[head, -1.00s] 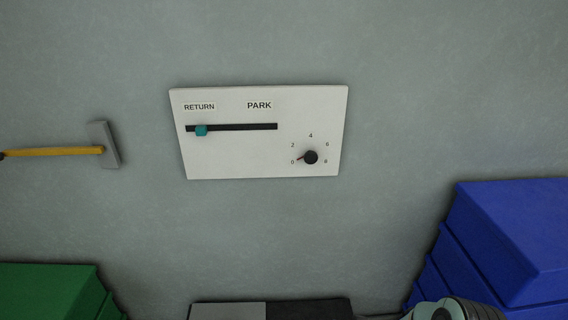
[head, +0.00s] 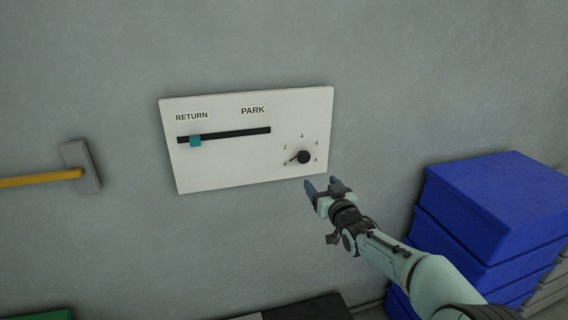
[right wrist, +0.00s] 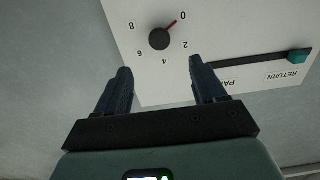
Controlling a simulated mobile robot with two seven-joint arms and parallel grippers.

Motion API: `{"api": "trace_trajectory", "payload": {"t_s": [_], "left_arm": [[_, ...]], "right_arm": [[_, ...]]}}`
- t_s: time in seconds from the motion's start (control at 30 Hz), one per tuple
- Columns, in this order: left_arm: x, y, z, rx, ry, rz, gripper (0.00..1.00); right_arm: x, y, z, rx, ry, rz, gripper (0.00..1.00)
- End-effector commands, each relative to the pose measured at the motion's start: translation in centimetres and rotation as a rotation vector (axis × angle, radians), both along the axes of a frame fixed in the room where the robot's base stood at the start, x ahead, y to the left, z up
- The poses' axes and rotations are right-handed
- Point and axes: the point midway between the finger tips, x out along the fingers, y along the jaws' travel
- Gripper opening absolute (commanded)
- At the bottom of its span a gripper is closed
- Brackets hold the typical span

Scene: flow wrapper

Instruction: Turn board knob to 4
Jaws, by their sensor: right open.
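The white board (head: 230,165) hangs on the grey wall. Its black knob (head: 303,157) sits at the board's lower right, inside a ring of numbers from 0 to 8. The knob's red pointer is toward 0; the right wrist view also shows the knob (right wrist: 159,39) with its red mark at 0. My right gripper (head: 322,184) is open and empty, just below and right of the knob, apart from it. In the right wrist view its two fingers (right wrist: 158,78) are spread, with the knob beyond and between them. My left gripper is not in view.
A teal slider (head: 195,141) sits at the left end of its slot, under RETURN. A yellow-handled tool (head: 40,179) is on the left. Blue boxes (head: 495,205) are stacked at the right.

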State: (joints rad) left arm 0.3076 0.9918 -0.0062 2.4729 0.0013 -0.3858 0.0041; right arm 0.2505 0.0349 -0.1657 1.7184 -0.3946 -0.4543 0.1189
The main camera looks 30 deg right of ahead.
Motion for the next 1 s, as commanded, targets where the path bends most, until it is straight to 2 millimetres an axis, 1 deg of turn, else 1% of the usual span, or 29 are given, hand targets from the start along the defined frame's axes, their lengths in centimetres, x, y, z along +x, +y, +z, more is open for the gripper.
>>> {"api": "trace_trajectory", "payload": {"t_s": [0.03,0.1,0.17,0.23,0.37,0.5,0.7,0.8,1.0], "left_arm": [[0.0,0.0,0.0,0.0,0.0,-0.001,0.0],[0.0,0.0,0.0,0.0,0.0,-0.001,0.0],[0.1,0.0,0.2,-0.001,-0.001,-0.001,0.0],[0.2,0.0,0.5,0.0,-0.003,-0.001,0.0],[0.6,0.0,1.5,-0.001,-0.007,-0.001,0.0],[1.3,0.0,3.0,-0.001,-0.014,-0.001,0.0],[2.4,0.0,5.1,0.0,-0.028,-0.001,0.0],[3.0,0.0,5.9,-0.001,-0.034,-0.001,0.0],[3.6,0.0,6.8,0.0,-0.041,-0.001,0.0]], "right_arm": [[-0.2,-0.2,0.6,-0.007,-0.011,-0.004,0.7],[-0.1,-0.4,1.1,-0.012,-0.018,-0.005,0.7],[0.2,-0.5,1.3,-0.013,-0.019,-0.006,0.7],[1.0,-0.8,1.3,-0.013,-0.019,-0.005,0.7],[3.2,-1.4,1.3,-0.013,-0.018,-0.005,0.7],[6.1,-2.3,1.4,-0.013,-0.018,-0.004,0.7],[9.7,-3.4,1.5,-0.012,-0.02,-0.005,0.7],[11.0,-3.9,1.5,-0.012,-0.019,-0.005,0.7],[12.3,-4.3,1.3,-0.011,-0.019,-0.005,0.7]]}}
